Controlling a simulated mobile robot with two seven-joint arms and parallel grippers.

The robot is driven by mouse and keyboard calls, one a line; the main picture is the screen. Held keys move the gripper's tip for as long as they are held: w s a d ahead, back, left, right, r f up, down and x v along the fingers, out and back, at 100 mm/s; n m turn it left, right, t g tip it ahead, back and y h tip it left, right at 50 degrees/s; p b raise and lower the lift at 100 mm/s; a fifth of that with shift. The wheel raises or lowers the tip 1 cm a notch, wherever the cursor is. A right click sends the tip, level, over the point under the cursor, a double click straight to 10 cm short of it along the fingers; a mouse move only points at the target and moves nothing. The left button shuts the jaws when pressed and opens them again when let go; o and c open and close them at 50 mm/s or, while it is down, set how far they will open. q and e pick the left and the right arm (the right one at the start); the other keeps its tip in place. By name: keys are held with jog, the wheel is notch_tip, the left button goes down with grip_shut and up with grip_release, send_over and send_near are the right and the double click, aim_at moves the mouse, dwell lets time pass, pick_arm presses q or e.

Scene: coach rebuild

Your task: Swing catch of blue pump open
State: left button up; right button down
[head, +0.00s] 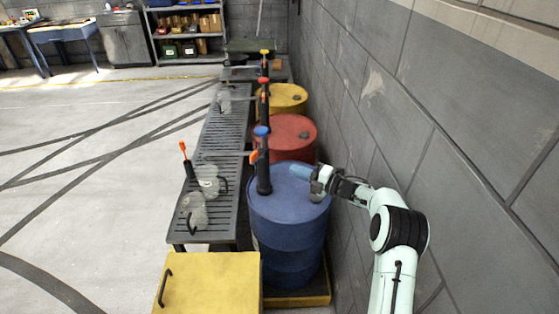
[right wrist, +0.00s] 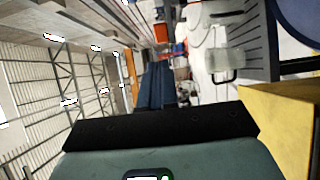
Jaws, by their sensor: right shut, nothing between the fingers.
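The blue pump (head: 263,160) stands upright on the blue drum (head: 290,222), with a dark body and a blue top. A small orange part (head: 253,157), perhaps its catch, shows at the pump's left side; its exact position is too small to tell. My right gripper (head: 301,172) is over the right part of the drum top, to the right of the pump and apart from it. The right wrist view shows the edge of the blue drum (right wrist: 302,18) at the top right, not the pump. My left gripper is out of view.
The wall (head: 440,110) runs close along the right. A red drum (head: 290,138) and a yellow drum (head: 285,98) with pumps stand behind. A slatted bench (head: 222,128) with clear jugs (head: 194,210) is on the left. A yellow box (head: 215,280) stands in front.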

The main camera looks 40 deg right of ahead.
aim_at(255, 156)
jog(key=p+x, duration=0.1)
jog(key=x, duration=0.3)
jog(key=p+x, duration=0.1)
jog(key=x, duration=0.3)
jog(key=p+x, duration=0.2)
jog(key=x, duration=0.2)
jog(key=shift+w+a+r, duration=0.15)
jog(key=shift+r, duration=0.1)
jog(key=shift+w+a+f, duration=0.1)
jog(key=shift+w+f, duration=0.05)
jog(key=shift+w, duration=0.4)
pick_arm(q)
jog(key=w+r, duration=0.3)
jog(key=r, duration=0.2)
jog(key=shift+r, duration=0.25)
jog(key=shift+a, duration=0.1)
pick_arm(e)
jog(key=shift+s, duration=0.1)
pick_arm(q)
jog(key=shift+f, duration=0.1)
